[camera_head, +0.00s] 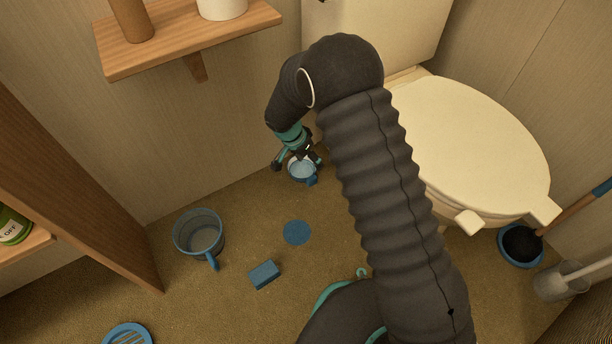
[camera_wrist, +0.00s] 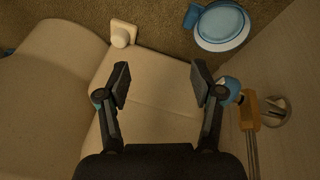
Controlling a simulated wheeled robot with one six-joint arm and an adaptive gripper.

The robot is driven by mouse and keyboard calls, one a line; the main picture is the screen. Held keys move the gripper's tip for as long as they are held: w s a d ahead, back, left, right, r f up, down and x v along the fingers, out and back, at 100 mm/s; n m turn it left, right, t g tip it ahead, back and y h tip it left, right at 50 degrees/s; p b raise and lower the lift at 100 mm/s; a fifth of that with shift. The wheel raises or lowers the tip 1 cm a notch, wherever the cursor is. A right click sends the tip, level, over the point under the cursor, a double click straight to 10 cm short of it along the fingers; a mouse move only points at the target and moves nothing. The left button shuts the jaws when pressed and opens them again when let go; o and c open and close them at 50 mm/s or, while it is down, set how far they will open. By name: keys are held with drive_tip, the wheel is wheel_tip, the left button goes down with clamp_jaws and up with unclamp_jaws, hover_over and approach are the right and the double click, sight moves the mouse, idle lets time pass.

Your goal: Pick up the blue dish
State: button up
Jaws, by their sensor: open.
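The blue dish (camera_head: 302,173) appears in the head view as a small round vessel with a pale inside and a blue tab, on the brown floor by the wall. My gripper (camera_head: 297,160) points down over it, and its fingers hide part of the far side. In the wrist view the dish (camera_wrist: 222,26) is at the top right, past the fingertips, with its tab on the left. My gripper (camera_wrist: 160,82) is open there, with nothing between its fingers. The dish is outside the finger gap.
The cream toilet (camera_head: 470,145) stands to the right. A blue disc (camera_head: 297,232), a blue block (camera_head: 264,274) and a blue bucket (camera_head: 199,238) are on the floor nearer. A wooden shelf (camera_head: 190,45) is on the wall at upper left. A blue round container (camera_head: 508,258) is at right.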

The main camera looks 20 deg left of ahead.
sight(309, 178)
drive_tip(key=w+a+f+m, duration=0.1)
drive_tip(key=f, duration=0.4)
drive_tip(key=w+a+f+m+t, duration=0.1)
drive_tip(key=w+f, duration=0.1)
drive_tip(key=f, duration=0.3)
drive_tip(key=w+a+f+m+b, duration=0.1)
drive_tip(key=f+m, duration=0.1)
drive_tip(key=f, duration=0.3)
drive_tip(key=shift+w, duration=0.25)
drive_tip(key=shift+b+x, duration=0.35)
drive_tip(key=shift+x, duration=2.25)
drive_tip(key=shift+s+d+r, duration=0.1)
drive_tip(key=shift+d, duration=0.1)
drive_tip(key=shift+c, duration=0.2)
clamp_jaws()
